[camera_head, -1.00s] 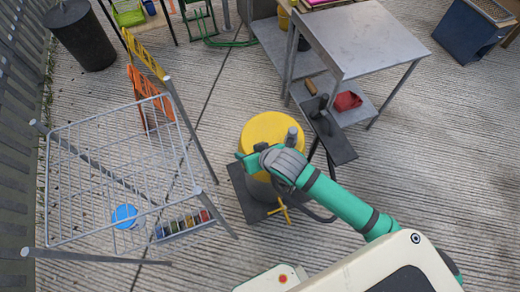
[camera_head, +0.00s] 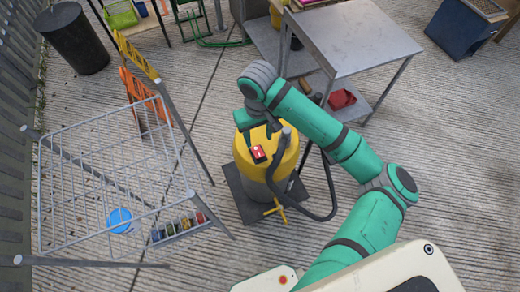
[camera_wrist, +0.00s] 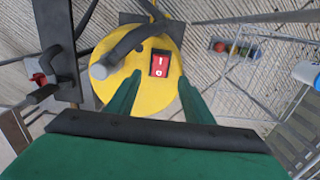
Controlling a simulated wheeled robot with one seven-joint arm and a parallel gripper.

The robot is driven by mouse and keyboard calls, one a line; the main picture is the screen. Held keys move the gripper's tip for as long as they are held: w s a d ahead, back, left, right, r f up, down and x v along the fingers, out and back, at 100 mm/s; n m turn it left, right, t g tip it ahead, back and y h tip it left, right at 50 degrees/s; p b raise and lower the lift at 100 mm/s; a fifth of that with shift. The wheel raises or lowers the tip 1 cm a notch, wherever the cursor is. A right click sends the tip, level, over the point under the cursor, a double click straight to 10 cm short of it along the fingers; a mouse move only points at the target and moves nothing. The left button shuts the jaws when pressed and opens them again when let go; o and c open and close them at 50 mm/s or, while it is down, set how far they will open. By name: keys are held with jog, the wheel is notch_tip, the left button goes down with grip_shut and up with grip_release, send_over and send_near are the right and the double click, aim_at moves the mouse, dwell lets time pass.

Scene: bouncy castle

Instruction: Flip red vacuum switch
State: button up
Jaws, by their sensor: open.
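The yellow vacuum (camera_head: 262,165) stands on a dark base plate on the concrete, with a grey hose on its right side. Its red switch (camera_head: 258,153) shows on the yellow top in the head view. In the wrist view the red rocker switch (camera_wrist: 160,64) has white I and O marks and sits on the yellow lid (camera_wrist: 112,58). My gripper (camera_wrist: 156,88) is open and empty, its two green fingers pointing at the lid, one to each side of the switch. In the head view my gripper (camera_head: 255,130) is at the far side of the vacuum top; its fingertips are hard to make out there.
A grey metal table (camera_head: 350,38) stands behind to the right, with a red object (camera_head: 341,98) on its lower shelf. A white wire drying rack (camera_head: 105,175) stands at the left. A blue bin (camera_head: 465,28) is at the far right. The concrete at the right is clear.

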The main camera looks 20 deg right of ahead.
aim_at(259, 154)
notch_tip(259, 154, down, 10)
jog(key=shift+r, duration=0.1)
dwell(0.4)
jog(key=c, duration=1)
jog(key=shift+s+t, duration=0.2)
jog(key=shift+t, duration=0.4)
jog(key=shift+c, duration=0.2)
jog(key=o, duration=1)
jog(key=shift+o, duration=0.2)
